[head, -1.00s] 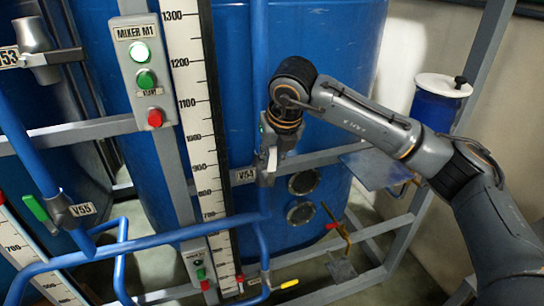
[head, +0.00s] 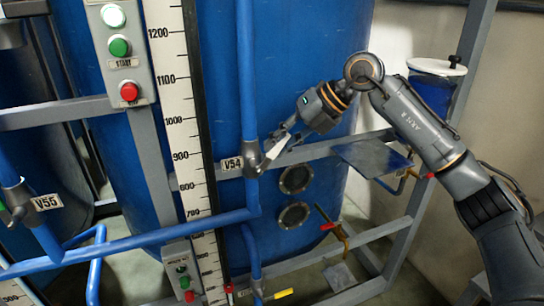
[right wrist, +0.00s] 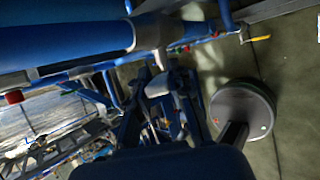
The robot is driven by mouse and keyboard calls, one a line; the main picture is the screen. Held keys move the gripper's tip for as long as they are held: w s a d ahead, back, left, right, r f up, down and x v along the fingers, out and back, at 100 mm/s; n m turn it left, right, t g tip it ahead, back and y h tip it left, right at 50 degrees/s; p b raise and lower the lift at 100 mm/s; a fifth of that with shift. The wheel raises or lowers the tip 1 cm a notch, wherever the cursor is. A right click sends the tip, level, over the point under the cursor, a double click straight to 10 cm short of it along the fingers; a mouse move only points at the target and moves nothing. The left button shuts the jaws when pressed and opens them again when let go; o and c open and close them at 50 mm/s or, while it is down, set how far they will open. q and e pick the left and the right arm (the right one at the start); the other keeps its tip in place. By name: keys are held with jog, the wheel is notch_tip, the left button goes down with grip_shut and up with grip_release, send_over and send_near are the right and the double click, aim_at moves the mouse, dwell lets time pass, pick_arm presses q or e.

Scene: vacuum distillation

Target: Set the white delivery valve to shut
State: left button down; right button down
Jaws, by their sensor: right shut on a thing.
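The delivery valve V54 (head: 252,158) is a grey body on a vertical blue pipe, with a "V54" tag at its left. Its white handle (head: 272,151) slants up and to the right from the body. My right gripper (head: 285,140) comes in from the upper right and is shut on this handle. My left gripper is not in view.
Blue tanks (head: 290,60) stand behind the pipe. A white level scale (head: 183,120) and a grey switch box (head: 122,50) are to the left. A grey frame rail (head: 325,148) runs behind the valve. Valve V55 (head: 18,200) is at the far left.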

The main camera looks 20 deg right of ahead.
jog(key=d+f+m+t+y+b, duration=0.1)
jog(key=d+f+m+y+b, duration=0.1)
jog(key=f+y+b, duration=0.3)
jog(key=shift+d+f+y+b, duration=0.15)
jog(key=shift+d+y+b, duration=0.35)
jog(key=shift+y+b, duration=1.45)
jog(key=shift+w+h, duration=0.1)
jog(key=shift+h, duration=0.15)
jog(key=c, duration=1.2)
grip_release()
jog(key=v, duration=1.2)
jog(key=shift+f, duration=0.15)
